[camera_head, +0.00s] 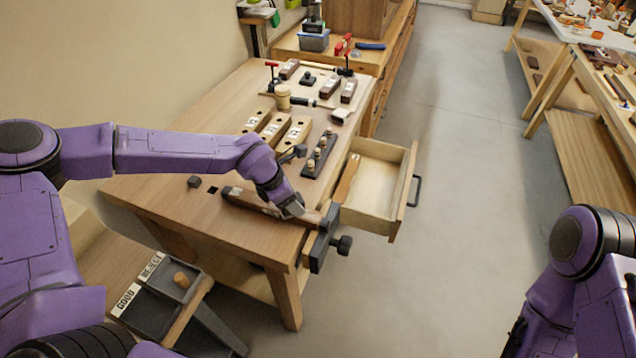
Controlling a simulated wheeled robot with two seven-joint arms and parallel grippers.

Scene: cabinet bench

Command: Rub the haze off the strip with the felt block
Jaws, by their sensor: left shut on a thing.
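The wooden strip (312,217) lies along the near edge of the bench, its right end at the dark vise (320,248). My left gripper (291,209) reaches down onto the strip near that end. It is shut on a small block, taken to be the felt block, which is mostly hidden by the fingers. I cannot tell whether the block touches the strip, and any haze is too small to make out. My right arm shows at the lower right, but its gripper is not visible.
An open drawer (378,190) juts out right of the vise. Labelled trays (160,292) sit at lower left.

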